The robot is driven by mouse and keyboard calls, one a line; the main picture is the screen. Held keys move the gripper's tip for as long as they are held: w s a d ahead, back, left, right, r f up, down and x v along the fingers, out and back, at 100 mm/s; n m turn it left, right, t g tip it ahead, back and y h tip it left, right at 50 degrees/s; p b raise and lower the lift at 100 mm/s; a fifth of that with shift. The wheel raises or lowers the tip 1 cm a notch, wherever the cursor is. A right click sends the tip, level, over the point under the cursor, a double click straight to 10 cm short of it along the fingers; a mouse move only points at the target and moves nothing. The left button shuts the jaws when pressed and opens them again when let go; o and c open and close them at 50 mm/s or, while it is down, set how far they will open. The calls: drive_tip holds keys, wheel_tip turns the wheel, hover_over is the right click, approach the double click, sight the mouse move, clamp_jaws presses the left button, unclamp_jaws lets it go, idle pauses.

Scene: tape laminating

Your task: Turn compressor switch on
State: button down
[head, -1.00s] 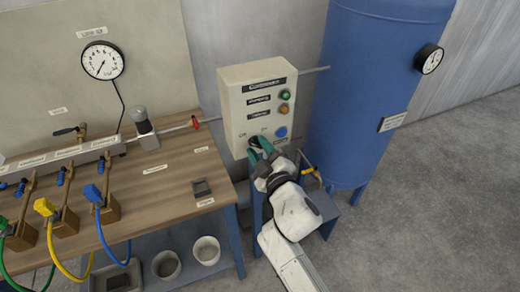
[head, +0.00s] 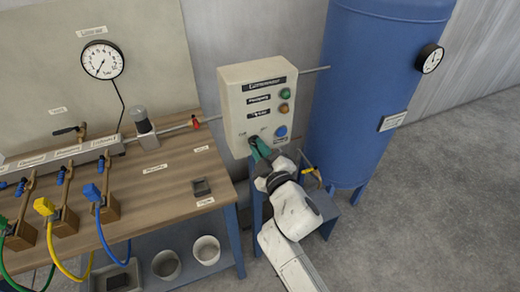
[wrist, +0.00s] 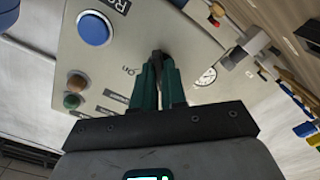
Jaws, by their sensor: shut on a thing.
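The compressor control box (head: 235,110) is a cream panel on the wall, with a green light, an orange light and a blue button (head: 281,131). The black switch knob (wrist: 158,58) is at the lower left of the panel, mostly hidden by my fingers. My gripper (head: 257,148) reaches the panel with its green fingers closed together on the knob. In the wrist view the fingers (wrist: 160,70) stand on both sides of the knob. An "On" label shows beside it there; the knob's exact angle is hard to read.
A blue tank (head: 365,100) with a gauge (head: 429,58) stands right of the box. A wooden workbench (head: 150,190) with valves and coloured hoses is at the left. Open floor (head: 440,200) lies at the right.

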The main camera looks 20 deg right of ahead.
drive_tip(key=shift+f, duration=0.1)
drive_tip(key=shift+a+m+b, duration=0.1)
drive_tip(key=shift+m+b, duration=6.55)
drive_tip(key=shift+m, duration=2.15)
drive_tip(key=c, duration=1.2)
unclamp_jaws()
drive_tip(key=s+b, duration=0.1)
drive_tip(key=s, duration=0.9)
drive_tip(key=shift+s, duration=0.4)
